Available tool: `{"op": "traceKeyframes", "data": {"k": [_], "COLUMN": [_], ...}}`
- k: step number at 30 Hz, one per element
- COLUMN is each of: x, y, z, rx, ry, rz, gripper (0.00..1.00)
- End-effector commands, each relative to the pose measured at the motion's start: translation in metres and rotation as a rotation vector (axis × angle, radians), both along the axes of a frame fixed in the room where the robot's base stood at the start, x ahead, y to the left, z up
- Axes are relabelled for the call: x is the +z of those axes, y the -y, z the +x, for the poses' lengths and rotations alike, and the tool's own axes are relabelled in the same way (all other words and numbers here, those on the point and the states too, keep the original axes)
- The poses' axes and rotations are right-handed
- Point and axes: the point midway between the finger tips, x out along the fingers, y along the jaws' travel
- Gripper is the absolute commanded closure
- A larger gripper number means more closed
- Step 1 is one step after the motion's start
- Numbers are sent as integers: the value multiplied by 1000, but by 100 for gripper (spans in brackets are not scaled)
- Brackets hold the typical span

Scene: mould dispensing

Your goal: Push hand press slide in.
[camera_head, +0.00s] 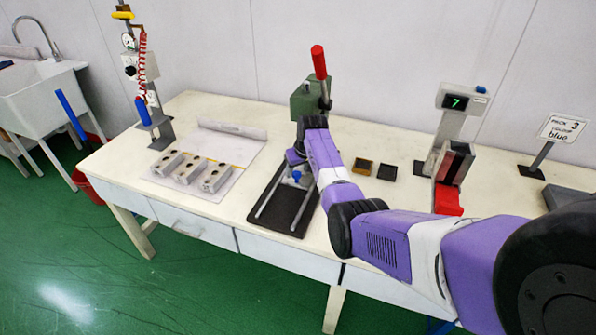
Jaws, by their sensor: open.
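The hand press (303,100) stands near the middle of the table, with a green body and a red lever handle (319,62) raised up. Its black base (268,217) reaches toward the table's front edge and carries two metal rails (301,208). A small blue part (296,176) shows between the rails near the press body; I cannot tell whether it belongs to the slide. My gripper (294,165) is open at the front of the press, just above this blue part. My arm covers part of the press, and whether the fingers touch the slide cannot be seen.
Several metal blocks (187,171) lie on a sheet left of the press. Right of it are two small square pads (387,172), a display reading 7 (455,102), a red-fronted dispenser (448,198) and a sign (562,129). An air tool stand (158,125) is at left.

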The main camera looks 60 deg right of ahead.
Motion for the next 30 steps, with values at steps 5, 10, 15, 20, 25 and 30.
{"op": "traceKeyframes", "data": {"k": [5, 10, 15, 20, 25, 30], "x": [23, 44, 59, 63, 63, 63], "y": [-5, -11, -15, -16, -16, -16], "z": [-6, -13, -19, -20, -20, -20], "rx": [0, 0, -1, -1, -1, -1], "ry": [3, 2, 2, 1, 1, 1], "rz": [-4, -3, -2, -2, -2, -2], "gripper": [49, 49, 49, 49, 49, 49]}}
